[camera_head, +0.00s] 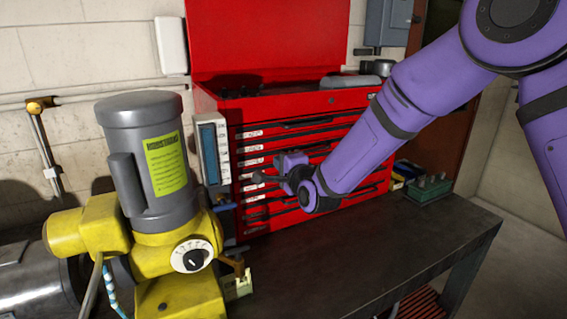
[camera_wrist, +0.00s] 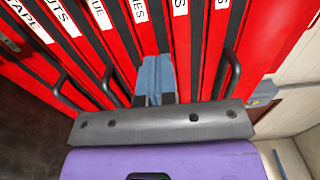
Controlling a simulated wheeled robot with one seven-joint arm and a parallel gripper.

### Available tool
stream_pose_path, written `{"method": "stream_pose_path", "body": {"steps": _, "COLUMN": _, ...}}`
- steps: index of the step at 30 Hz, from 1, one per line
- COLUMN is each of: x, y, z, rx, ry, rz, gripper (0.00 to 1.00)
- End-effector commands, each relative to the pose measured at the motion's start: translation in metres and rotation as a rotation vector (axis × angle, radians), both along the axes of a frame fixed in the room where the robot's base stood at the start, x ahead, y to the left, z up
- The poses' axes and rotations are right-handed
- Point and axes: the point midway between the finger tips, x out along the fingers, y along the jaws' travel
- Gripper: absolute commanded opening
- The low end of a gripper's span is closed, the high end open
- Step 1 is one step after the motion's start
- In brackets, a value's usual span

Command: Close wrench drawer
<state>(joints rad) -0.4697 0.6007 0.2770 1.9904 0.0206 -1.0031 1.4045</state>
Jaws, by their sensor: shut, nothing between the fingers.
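The red tool chest (camera_head: 330,102) stands against the wall with a stack of labelled drawers, also seen close up in the wrist view. One drawer label (camera_wrist: 140,10) shows only its last letters, "ES", so I cannot confirm it is the wrench drawer. The drawer fronts look about flush; I cannot see one clearly sticking out. My gripper (camera_head: 260,178) is shut and empty in front of the drawers, pointing at the chest. In the wrist view its fingers (camera_wrist: 155,82) lie over the front near that label; I cannot tell whether they touch it. My forearm hides the right part of several drawers.
A yellow and grey motor machine (camera_head: 150,165) stands on the left near the chest. The dark workbench top (camera_head: 370,245) is clear in front of the chest. A green block holder (camera_head: 428,188) sits at the right. Black drawer handles (camera_wrist: 230,72) stick out near my gripper.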

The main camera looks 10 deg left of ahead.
Motion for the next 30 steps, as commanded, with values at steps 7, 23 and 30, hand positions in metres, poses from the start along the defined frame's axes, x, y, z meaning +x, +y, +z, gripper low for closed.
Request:
{"method": "stream_pose_path", "body": {"steps": 7, "x": -0.022, "y": -0.018, "z": 0.000, "rx": -0.001, "ry": 0.002, "rz": 0.000, "gripper": 0.00}}
{"method": "stream_pose_path", "body": {"steps": 23, "x": -0.075, "y": -0.061, "z": -0.001, "rx": -0.001, "ry": 0.002, "rz": 0.000, "gripper": 0.00}}
{"method": "stream_pose_path", "body": {"steps": 30, "x": -0.073, "y": -0.085, "z": 0.016, "rx": -0.114, "ry": -0.019, "rz": -0.018, "gripper": 0.00}}
